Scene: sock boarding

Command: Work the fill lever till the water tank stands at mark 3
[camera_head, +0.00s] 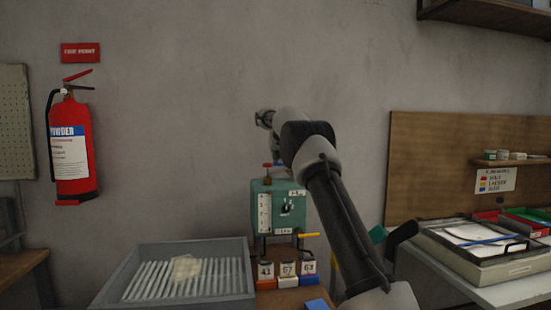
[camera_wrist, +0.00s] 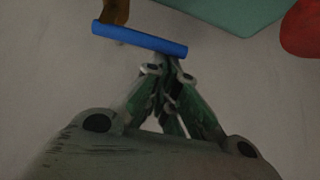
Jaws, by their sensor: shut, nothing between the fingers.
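The teal tank unit (camera_head: 278,207) stands behind the small bench in the head view. It has a white scale strip (camera_head: 264,213) on the left of its front and a dark dial (camera_head: 287,208) beside it. The marks and water level are too small to read. A red knob (camera_head: 267,166) rises from its top, and a yellow lever (camera_head: 308,235) sticks out low at the right. In the wrist view my gripper (camera_wrist: 168,64) is shut and empty, its tips just below a blue bar (camera_wrist: 140,40). I cannot tell whether they touch. Which part is the fill lever is unclear.
A grey tray (camera_head: 120,270) with white ribs stands left of the unit. Several numbered tags (camera_head: 265,271) stand in front of it. My arm hides the space to its right. A fire extinguisher (camera_head: 72,150) hangs at the left; a second bench (camera_head: 500,280) stands right.

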